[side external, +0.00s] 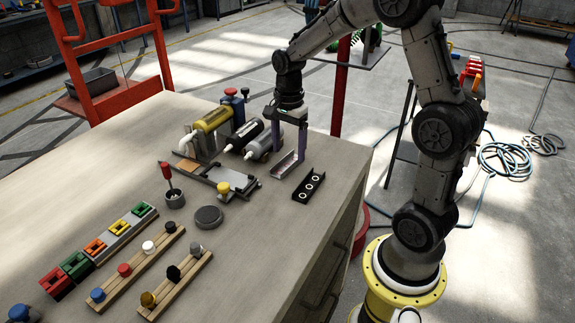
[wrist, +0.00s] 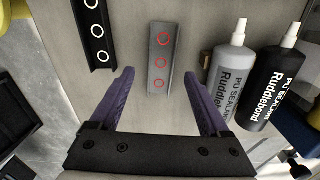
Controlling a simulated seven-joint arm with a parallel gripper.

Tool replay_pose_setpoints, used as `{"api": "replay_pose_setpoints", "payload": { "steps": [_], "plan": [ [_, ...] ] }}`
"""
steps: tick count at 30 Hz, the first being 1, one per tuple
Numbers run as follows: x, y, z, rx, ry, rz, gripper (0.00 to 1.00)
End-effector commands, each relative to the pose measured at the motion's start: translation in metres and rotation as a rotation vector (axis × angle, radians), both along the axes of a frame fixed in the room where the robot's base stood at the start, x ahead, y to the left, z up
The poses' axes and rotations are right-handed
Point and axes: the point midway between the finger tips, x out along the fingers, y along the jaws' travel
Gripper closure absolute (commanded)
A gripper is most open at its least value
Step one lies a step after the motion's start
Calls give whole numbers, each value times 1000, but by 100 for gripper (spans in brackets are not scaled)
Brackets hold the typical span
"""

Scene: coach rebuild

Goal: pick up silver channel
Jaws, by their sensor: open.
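The silver channel (side external: 284,166) lies on the workbench beneath my gripper (side external: 289,152). In the wrist view the silver channel (wrist: 162,62) shows red rings along its floor and lies lengthwise ahead of my gripper (wrist: 155,74). My purple fingers are spread wide and empty. In the wrist view the channel's near end appears between the two fingertips, with space on both sides. I cannot tell the exact height of the fingertips above the bench.
A black channel with white rings (side external: 308,186) lies right of the silver one in the side view. Grey (wrist: 230,65) and black (wrist: 272,88) sealant bottles lie close by on the other side. The bench (side external: 270,240) is bare towards the front.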

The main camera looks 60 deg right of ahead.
Motion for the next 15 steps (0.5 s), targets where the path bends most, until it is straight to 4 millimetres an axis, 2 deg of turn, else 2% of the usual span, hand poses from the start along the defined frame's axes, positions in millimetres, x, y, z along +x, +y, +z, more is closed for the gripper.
{"api": "replay_pose_setpoints", "payload": {
  "steps": [3, 6, 15],
  "plan": [
    [1, -2, -18, 1, 3, 0, 20],
    [1, -2, -26, 0, 1, 0, 20],
    [1, -2, -29, -1, -2, 0, 22]
  ]
}}
